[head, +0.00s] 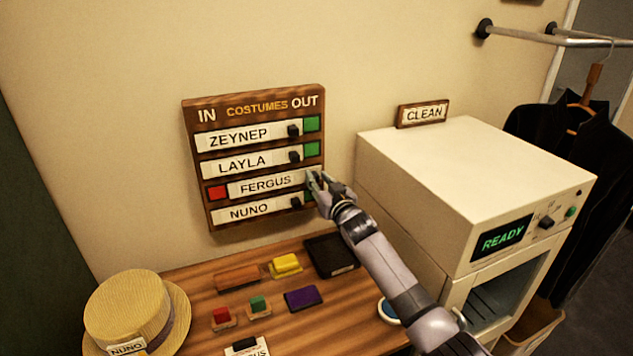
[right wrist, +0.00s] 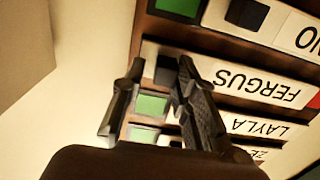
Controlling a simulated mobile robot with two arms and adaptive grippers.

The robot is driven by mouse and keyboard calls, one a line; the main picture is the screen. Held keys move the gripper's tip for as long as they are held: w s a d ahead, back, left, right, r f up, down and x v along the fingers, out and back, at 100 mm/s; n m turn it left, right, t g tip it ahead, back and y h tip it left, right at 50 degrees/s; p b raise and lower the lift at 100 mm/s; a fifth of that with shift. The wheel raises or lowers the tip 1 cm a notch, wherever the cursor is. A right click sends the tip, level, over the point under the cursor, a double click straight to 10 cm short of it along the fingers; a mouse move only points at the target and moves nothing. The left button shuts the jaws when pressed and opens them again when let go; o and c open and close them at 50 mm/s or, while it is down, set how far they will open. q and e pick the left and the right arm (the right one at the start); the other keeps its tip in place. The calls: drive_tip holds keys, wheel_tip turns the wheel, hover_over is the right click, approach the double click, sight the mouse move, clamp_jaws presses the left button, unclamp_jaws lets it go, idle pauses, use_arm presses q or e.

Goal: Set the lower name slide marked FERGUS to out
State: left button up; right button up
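The FERGUS slide (head: 265,185) is the third row of the wooden IN/OUT board (head: 255,90). It sits toward the OUT side, with a red square (head: 217,193) showing at its left end and no green at its right. My right gripper (head: 318,178) is at the slide's right end. In the right wrist view my gripper (right wrist: 160,64) is open, its fingers on either side of the FERGUS slide's dark knob (right wrist: 165,72); I cannot tell whether they touch it. My left gripper is not in view.
The ZEYNEP (head: 240,137), LAYLA (head: 243,163) and NUNO (head: 250,211) slides sit toward IN, with green at their right ends. A white cabinet (head: 450,180) reading READY stands right of my forearm. A straw hat (head: 130,305) and small blocks occupy the table below.

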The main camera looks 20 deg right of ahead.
drive_tip(key=shift+o, duration=1.1)
drive_tip(key=shift+d, duration=0.1)
drive_tip(key=shift+s, duration=0.15)
drive_tip(key=s, duration=1.1)
drive_tip(key=shift+s, duration=0.4)
drive_tip(key=shift+d, duration=0.1)
